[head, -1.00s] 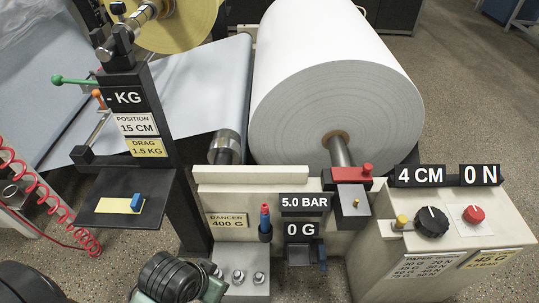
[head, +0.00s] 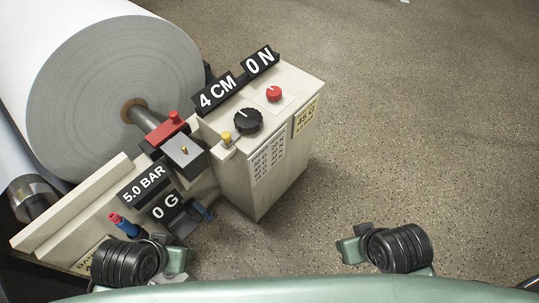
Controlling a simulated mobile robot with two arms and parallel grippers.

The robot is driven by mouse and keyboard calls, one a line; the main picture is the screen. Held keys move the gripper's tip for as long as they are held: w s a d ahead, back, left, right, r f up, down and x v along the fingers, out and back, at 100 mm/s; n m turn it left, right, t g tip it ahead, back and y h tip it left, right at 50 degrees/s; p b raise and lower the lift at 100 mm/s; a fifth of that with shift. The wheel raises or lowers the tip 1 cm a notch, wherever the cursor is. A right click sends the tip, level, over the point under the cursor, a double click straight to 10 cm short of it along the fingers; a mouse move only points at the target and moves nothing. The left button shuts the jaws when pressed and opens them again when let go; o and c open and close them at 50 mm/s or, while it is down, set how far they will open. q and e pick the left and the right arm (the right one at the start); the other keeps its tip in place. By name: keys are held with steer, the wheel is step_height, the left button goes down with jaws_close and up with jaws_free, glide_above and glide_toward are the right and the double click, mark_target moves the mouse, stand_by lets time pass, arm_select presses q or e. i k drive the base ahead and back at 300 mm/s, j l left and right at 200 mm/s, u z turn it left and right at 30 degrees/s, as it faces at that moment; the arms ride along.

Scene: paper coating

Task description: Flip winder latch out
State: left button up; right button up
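The winder latch appears to be the red piece with a red knob (head: 168,128), at the end of the roll's steel shaft (head: 148,118) in the left half of the head view. It lies across the shaft end, beside a grey block (head: 185,151) with a small brass pin on top. I cannot tell whether it is locked. The large white paper roll (head: 115,90) is on the shaft, up and to the left. Dark ribbed parts of my two arms show at the lower left and lower centre right. Neither gripper can be seen.
A red-and-blue fitting (head: 127,226) sits at lower left. The speckled floor (head: 420,130) to the right is clear.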

mark_target(228, 140)
steer(key=l+u, duration=0.45)
steer(key=k+l+u, duration=0.1)
steer(key=l+u, duration=0.4)
steer(key=l, duration=0.2)
